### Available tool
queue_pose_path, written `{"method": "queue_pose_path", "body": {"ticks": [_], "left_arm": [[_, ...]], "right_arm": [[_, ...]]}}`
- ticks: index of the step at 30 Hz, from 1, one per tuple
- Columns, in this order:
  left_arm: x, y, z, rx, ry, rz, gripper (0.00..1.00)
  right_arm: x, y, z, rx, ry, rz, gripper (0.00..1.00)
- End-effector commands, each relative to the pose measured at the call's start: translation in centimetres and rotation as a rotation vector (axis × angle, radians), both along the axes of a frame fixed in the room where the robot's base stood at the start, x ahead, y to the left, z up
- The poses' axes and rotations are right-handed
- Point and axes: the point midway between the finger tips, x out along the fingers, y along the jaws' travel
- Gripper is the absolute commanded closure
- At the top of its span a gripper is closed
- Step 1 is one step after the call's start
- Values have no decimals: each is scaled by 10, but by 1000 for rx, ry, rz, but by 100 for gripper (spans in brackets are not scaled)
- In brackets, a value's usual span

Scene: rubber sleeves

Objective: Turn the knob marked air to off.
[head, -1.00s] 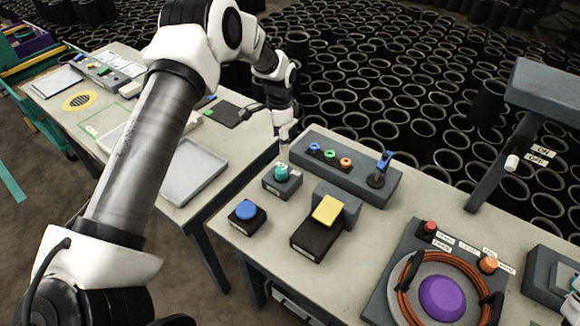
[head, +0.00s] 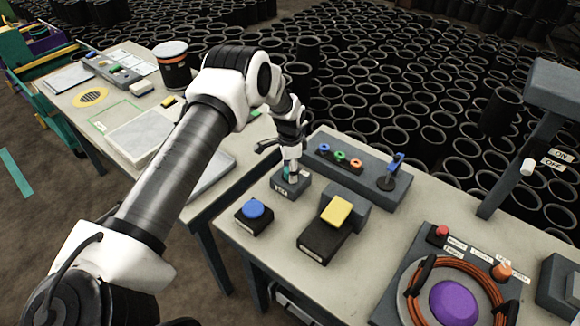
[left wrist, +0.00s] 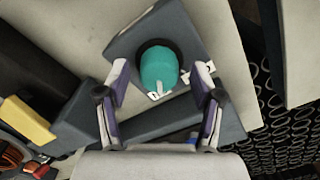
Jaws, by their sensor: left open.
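A teal knob (left wrist: 158,68) with a white pointer line sits on a small grey box (left wrist: 122,44). In the left wrist view the pointer is toward the bottom, close to a small white label; another label is at the right. In the head view the box (head: 301,187) has a front label too small to read, and the knob is mostly hidden by my gripper. My left gripper (head: 289,174) is over the box. In the left wrist view its fingers (left wrist: 161,76) are open, one on each side of the knob; contact is unclear. My right gripper is out of view.
Close by are a blue button (head: 254,208), a yellow pedal-like block (head: 337,210) and a grey panel with coloured rings and a blue lever (head: 396,163). An orange cable coil (head: 409,290) surrounds a purple dome (head: 453,301). Bare tabletop lies between these.

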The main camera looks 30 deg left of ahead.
Motion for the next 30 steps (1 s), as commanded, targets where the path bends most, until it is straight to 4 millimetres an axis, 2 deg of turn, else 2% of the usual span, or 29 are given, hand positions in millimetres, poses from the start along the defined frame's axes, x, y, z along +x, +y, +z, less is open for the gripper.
{"method": "queue_pose_path", "body": {"ticks": [3,4,6,8,9,20,30], "left_arm": [[0,0,0,0,0,0,33],[0,0,0,0,0,0,40],[0,0,0,0,0,0,65],[0,0,0,0,0,0,87],[0,0,0,0,1,0,94],[-1,0,-1,0,3,24,94],[-1,0,-3,0,4,199,94]], "right_arm": [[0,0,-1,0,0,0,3],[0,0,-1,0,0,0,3],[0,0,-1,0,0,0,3],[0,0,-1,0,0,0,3],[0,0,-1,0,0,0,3],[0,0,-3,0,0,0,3],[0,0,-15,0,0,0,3]]}}
